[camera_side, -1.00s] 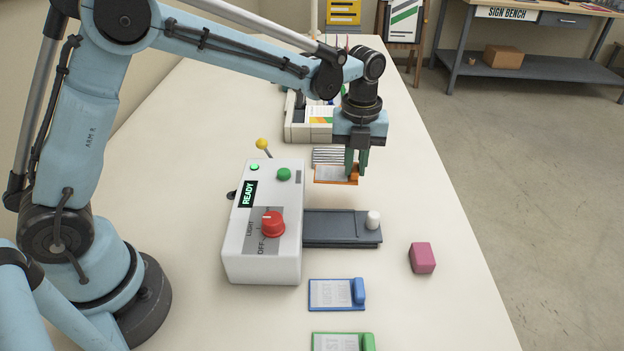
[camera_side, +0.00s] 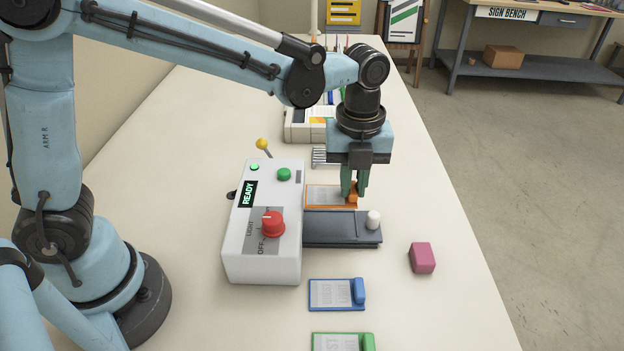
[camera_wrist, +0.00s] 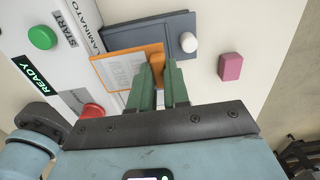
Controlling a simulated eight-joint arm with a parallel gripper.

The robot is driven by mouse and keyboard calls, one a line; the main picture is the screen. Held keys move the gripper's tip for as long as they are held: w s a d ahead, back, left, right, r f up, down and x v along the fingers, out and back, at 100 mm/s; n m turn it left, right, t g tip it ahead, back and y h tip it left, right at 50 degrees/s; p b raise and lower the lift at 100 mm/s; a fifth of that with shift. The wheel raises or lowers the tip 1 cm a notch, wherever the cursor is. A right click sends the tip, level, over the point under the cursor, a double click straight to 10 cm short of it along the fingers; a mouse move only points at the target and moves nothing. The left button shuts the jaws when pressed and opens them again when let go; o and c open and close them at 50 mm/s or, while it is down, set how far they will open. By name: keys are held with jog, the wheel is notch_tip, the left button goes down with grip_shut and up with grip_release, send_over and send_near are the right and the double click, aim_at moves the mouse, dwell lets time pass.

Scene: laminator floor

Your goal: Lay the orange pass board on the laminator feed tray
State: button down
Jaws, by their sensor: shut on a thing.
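The orange pass board (camera_side: 323,196) is a thin plate with an orange rim, a pale printed face and an orange grip block at its right end. My gripper (camera_side: 355,194) is shut on that block. The dark grey laminator feed tray (camera_side: 328,230) juts from the right side of the white laminator (camera_side: 262,256), with a white knob (camera_side: 373,220) at its right end. In the side view the board is just behind the tray's far edge; in the wrist view the board (camera_wrist: 122,67) overlaps part of the tray (camera_wrist: 178,22). I cannot tell whether they touch.
The laminator has a red dial (camera_side: 272,223), a green button (camera_side: 284,174) and a yellow-tipped lever (camera_side: 262,144). A blue board (camera_side: 332,294) and a green board (camera_side: 338,343) lie in front. A magenta block (camera_side: 422,258) stands right of the tray, with clear table around it.

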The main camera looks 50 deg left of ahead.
aim_at(349, 225)
jog(key=shift+f, duration=3.4)
jog(key=shift+f, duration=0.15)
jog(key=c, duration=1.1)
grip_release()
